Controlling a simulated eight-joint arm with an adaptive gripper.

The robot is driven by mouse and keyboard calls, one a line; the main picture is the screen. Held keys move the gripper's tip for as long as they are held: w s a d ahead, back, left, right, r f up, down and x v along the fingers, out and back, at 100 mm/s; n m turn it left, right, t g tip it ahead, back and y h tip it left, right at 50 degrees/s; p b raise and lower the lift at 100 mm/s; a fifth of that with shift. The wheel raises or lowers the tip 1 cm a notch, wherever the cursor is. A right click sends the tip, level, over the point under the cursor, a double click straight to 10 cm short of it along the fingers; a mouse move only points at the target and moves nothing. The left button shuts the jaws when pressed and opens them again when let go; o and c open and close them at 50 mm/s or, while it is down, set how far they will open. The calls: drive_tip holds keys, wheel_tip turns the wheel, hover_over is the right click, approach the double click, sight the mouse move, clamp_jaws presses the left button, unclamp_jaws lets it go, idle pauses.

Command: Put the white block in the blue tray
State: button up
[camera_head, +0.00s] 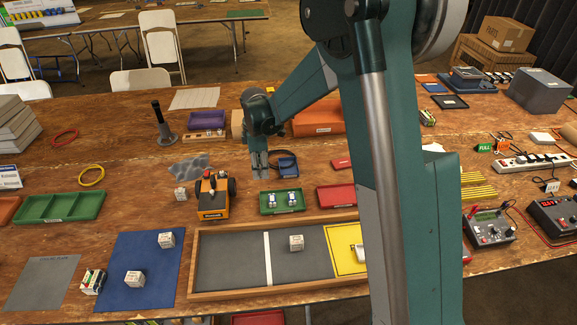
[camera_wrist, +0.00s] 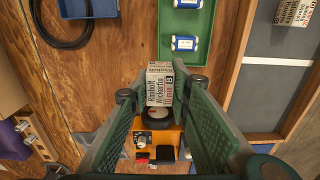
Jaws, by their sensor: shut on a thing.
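My gripper (camera_head: 260,172) points down above the table, between the orange wheeled robot and the small green tray. In the wrist view its green fingers (camera_wrist: 161,92) are shut on a white block (camera_wrist: 159,84) with dark printed lettering. In the head view I cannot make out the held block. A blue-violet tray (camera_head: 207,120) lies farther back and left of my gripper; part of it shows at the left edge of the wrist view (camera_wrist: 10,143). A smaller dark blue tray (camera_head: 433,87) lies at the back right. I cannot tell which is the task's tray.
An orange wheeled robot (camera_head: 214,206) stands left of my gripper. A green tray (camera_head: 270,209) with two small blue-white items is in front of it. Other white blocks lie on the blue mat (camera_head: 150,257) and in the wood-framed board (camera_head: 230,275). A black post (camera_head: 160,125) stands back left.

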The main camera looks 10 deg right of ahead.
hover_over(288, 168)
drive_tip(key=shift+s+d+f, duration=0.15)
drive_tip(key=shift+f, duration=0.2)
drive_tip(key=shift+f, duration=0.15)
drive_tip(key=shift+f+b, duration=0.4)
drive_tip(key=shift+f, duration=2.6)
drive_tip(key=shift+f+b, duration=0.35)
drive_tip(key=shift+f, duration=1.55)
drive_tip(key=shift+f, duration=0.15)
drive_tip(key=o, duration=0.9)
